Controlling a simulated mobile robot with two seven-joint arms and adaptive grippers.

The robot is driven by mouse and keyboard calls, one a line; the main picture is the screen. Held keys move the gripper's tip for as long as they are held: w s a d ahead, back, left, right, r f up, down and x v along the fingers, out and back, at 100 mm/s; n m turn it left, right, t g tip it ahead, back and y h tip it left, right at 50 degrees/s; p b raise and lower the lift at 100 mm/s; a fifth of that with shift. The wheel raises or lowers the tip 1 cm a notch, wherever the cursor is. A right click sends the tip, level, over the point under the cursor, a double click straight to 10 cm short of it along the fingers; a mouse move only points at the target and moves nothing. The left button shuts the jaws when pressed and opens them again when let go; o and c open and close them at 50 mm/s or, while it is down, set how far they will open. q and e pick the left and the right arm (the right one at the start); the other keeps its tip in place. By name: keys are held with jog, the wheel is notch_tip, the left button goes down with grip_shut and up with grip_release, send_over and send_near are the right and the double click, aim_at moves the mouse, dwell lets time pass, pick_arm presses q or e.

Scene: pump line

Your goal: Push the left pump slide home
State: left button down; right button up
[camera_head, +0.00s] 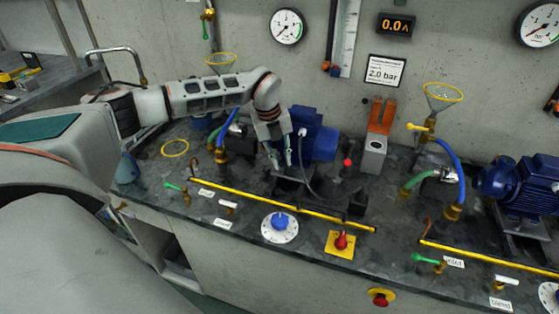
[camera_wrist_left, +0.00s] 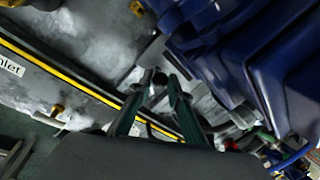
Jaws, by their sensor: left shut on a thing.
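The left pump's blue motor (camera_head: 318,142) stands on the grey bench behind the yellow rail. A dark slide base (camera_head: 291,184) shows under and in front of it. How far in the slide sits cannot be told. My left gripper (camera_head: 281,164) reaches down just left of the motor. In the left wrist view its fingertips (camera_wrist_left: 160,84) are closed around a small dark knob (camera_wrist_left: 159,77) in front of the blue housing (camera_wrist_left: 225,45). The fingers partly hide the knob and what it joins. My right gripper is not in view.
The yellow rail (camera_head: 290,208) runs along the bench front. A blue dial (camera_head: 279,222), a red switch (camera_head: 341,241) and a red-tipped lever (camera_head: 347,163) stand near. A cable (camera_head: 307,172) hangs from the motor. Hoses and a small pump (camera_head: 238,130) stand left.

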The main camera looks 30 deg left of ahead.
pick_arm(q)
jog(key=shift+w+r, duration=0.1)
jog(key=shift+w, duration=0.05)
jog(key=shift+w+a, duration=0.1)
jog(key=c, duration=1.9)
grip_release()
jog(key=shift+w, duration=0.1)
notch_tip(320, 180, up, 12)
jog(key=s+a, duration=0.1)
jog(key=s, duration=0.1)
jog(key=shift+a, duration=0.2)
jog(key=shift+f, duration=0.2)
